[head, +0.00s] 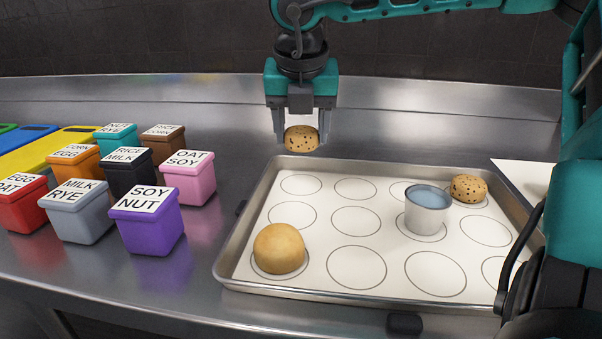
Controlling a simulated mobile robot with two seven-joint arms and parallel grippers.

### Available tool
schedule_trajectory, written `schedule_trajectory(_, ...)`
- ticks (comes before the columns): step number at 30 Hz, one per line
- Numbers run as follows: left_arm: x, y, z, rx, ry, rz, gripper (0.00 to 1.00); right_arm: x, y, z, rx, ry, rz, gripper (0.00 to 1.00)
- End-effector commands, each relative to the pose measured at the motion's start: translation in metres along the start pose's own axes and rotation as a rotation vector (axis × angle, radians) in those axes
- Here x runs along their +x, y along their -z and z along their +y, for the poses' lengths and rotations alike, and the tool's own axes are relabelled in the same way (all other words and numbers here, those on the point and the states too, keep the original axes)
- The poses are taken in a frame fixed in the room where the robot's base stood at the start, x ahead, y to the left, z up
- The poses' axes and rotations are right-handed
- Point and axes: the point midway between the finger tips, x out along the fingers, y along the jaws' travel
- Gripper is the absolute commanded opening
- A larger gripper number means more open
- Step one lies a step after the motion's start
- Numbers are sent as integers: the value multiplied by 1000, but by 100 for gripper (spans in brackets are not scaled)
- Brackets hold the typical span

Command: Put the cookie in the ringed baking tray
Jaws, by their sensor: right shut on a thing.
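The ringed baking tray (322,222) lies on the steel counter, with a white sheet printed with rings. My right gripper (302,130) points down above the tray's far left edge. It is shut on a speckled cookie (302,140) and holds it up in the air. A second speckled cookie (468,188) sits on the tray at the far right. A large plain bun-like cookie (279,249) sits in the near left ring. A metal cup (426,213) stands in a middle ring. My left gripper does not show.
Several labelled bins stand left of the tray, the purple one (150,231) nearest it. A yellow board (45,152) lies at the far left. A white board (525,175) lies behind the tray's right side. My arm covers the tray's right end. Several rings are bare.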

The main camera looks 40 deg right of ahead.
Motion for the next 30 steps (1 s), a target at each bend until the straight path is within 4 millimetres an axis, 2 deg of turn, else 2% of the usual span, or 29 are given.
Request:
schedule_trajectory(1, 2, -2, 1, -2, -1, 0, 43, 10, 5, 0, -2, -1, 2, 29)
schedule_trajectory(8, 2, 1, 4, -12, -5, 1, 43, 26, 10, 0, -1, -1, 0, 29)
schedule_trajectory(16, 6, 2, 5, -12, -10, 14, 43, 60, 25, 0, -1, -1, 1, 29)
schedule_trajectory(24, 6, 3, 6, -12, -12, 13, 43, 61, 25, 0, 0, -2, -2, 29)
schedule_trajectory(28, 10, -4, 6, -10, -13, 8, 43, 66, 27, 0, 0, -1, -2, 29)
schedule_trajectory(29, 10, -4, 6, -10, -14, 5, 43, 66, 27, 0, 0, -1, -2, 60)
schedule_trajectory(30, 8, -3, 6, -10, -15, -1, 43, 64, 26, 0, 0, -1, -1, 63)
